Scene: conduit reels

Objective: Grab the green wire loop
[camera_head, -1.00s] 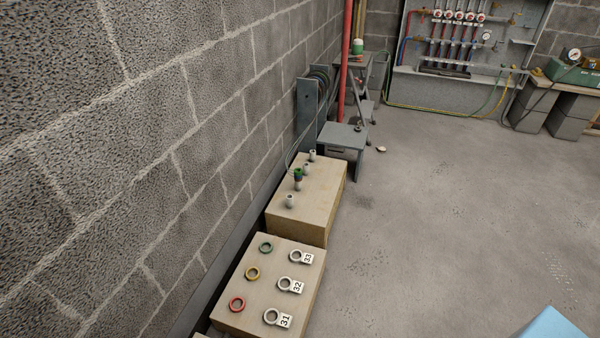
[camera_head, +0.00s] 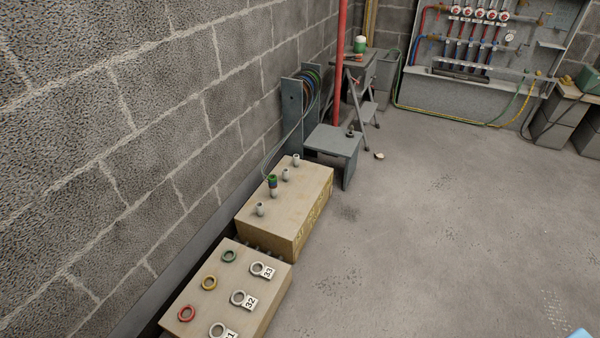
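A small green ring (camera_head: 230,256) lies flat on top of the near wooden box (camera_head: 262,307), at the back of a row with a yellow ring (camera_head: 209,283) and a red ring (camera_head: 186,314). A green band (camera_head: 272,180) also sits on a short peg on the second wooden box (camera_head: 311,213). Behind that box, coloured wire coils (camera_head: 311,88) hang on a grey reel stand (camera_head: 291,103), with thin strands running down to the peg.
White rings with number tags 33 (camera_head: 263,270), 32 (camera_head: 243,299) and a partly cut-off one lie beside the coloured rings. A block wall (camera_head: 150,130) runs along the left. A grey step stool (camera_head: 334,141) stands beyond the boxes. The floor (camera_head: 430,230) to the right is open.

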